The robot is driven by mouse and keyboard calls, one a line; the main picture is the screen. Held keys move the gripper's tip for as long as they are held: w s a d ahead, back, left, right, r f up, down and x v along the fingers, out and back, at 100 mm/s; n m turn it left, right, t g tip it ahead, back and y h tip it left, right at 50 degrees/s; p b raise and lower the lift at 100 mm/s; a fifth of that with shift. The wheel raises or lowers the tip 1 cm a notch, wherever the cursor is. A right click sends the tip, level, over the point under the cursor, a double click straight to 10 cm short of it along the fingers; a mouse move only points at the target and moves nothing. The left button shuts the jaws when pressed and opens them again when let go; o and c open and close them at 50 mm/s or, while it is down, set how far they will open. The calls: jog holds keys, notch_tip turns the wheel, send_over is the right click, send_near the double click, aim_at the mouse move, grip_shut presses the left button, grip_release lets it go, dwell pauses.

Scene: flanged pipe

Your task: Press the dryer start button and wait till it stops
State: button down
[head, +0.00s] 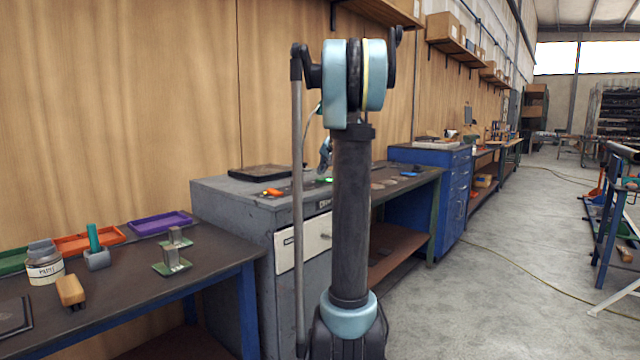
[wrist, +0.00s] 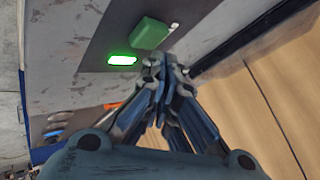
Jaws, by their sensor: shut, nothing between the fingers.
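The dryer appears to be the grey metal cabinet (head: 232,212) with a pale front panel, in the middle of the head view, partly hidden behind my arm. In the wrist view its dark control strip (wrist: 105,35) carries a raised green button (wrist: 149,33) and a brightly lit green lamp (wrist: 122,60) beside it. A small green glow also shows on the cabinet top in the head view. My gripper (wrist: 165,62) is shut and empty, its fingertips close to the green button and lamp. I cannot tell whether the tips touch the panel. In the head view my gripper (head: 325,155) is small above the cabinet top.
An orange item (head: 271,192) and a dark flat plate (head: 262,171) lie on the cabinet top. A blue drawer cabinet (head: 452,190) stands beyond. The floor at right is mostly clear.

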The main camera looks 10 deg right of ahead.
jog(key=shift+r, duration=0.1)
jog(key=shift+r, duration=2.45)
